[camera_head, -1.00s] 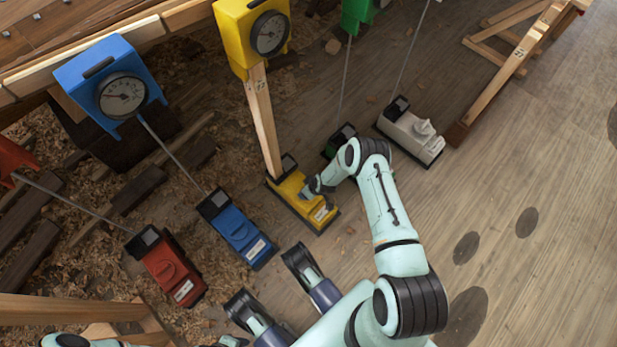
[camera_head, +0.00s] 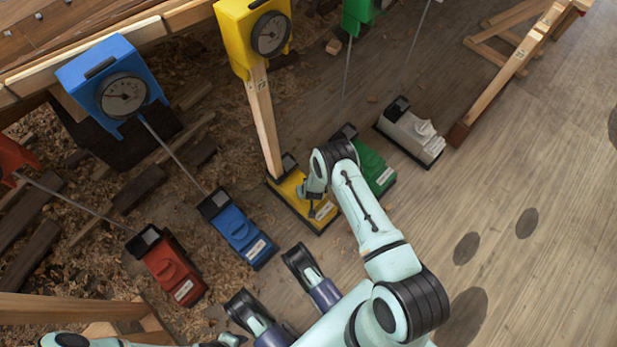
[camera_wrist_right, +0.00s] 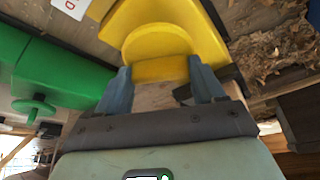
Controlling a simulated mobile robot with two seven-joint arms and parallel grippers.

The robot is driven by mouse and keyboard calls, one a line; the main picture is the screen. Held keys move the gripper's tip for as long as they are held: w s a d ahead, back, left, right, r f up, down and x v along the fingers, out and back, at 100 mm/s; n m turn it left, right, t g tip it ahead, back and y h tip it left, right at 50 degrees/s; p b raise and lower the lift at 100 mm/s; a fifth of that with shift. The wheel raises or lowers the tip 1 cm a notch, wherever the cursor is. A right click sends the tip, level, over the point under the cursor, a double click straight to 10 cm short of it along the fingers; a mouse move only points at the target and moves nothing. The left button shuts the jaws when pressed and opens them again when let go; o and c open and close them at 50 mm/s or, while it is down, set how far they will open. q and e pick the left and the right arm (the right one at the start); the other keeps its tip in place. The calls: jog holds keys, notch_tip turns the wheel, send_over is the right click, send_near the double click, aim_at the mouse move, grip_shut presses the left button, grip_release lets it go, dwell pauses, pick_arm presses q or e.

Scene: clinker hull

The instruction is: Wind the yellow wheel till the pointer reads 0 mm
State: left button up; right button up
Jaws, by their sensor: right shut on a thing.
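The yellow wheel (camera_wrist_right: 157,42) is a rounded yellow knob on the yellow floor unit (camera_head: 321,216). My right gripper (camera_wrist_right: 160,75) is shut on it, one finger at each side in the right wrist view. In the head view my right gripper (camera_head: 312,190) is over the yellow unit and my wrist hides the wheel. The yellow gauge box (camera_head: 237,28) with its round dial (camera_head: 270,34) stands at the top; its pointer is too small to read. A bit of my left gripper (camera_head: 232,340) shows at the bottom edge; its fingers are unclear.
A blue unit (camera_head: 238,232) and a red unit (camera_head: 172,270) stand to the left. A green unit (camera_head: 374,168) and a white unit (camera_head: 412,135) stand to the right. A wooden post (camera_head: 263,120) joins the yellow unit and gauge box.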

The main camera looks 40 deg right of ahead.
jog(key=m+h, duration=0.1)
jog(key=m, duration=0.1)
jog(key=shift+a+m, duration=0.15)
jog(key=shift+m, duration=0.15)
pick_arm(q)
jog(key=shift+s+f, duration=0.15)
jog(key=shift+s, duration=0.25)
pick_arm(e)
jog(key=shift+m+g, duration=0.6)
jog(key=shift+m, duration=0.5)
jog(key=shift+h, duration=0.3)
jog(key=o, duration=1)
jog(key=shift+o, duration=0.2)
jog(key=shift+r, duration=0.1)
pick_arm(q)
jog(key=w+d+r+t+p, duration=0.1)
jog(key=w+r+t+p, duration=0.2)
jog(key=w, duration=0.7)
notch_tip(320, 180, up, 4)
jog(key=shift+w+d+r+m+t+p, duration=0.15)
jog(key=shift+w+m+t+p, duration=0.2)
jog(key=shift+p, duration=0.75)
pick_arm(e)
jog(key=v, duration=1.3)
pick_arm(q)
jog(key=shift+s, duration=0.1)
pick_arm(e)
jog(key=shift+r, duration=0.1)
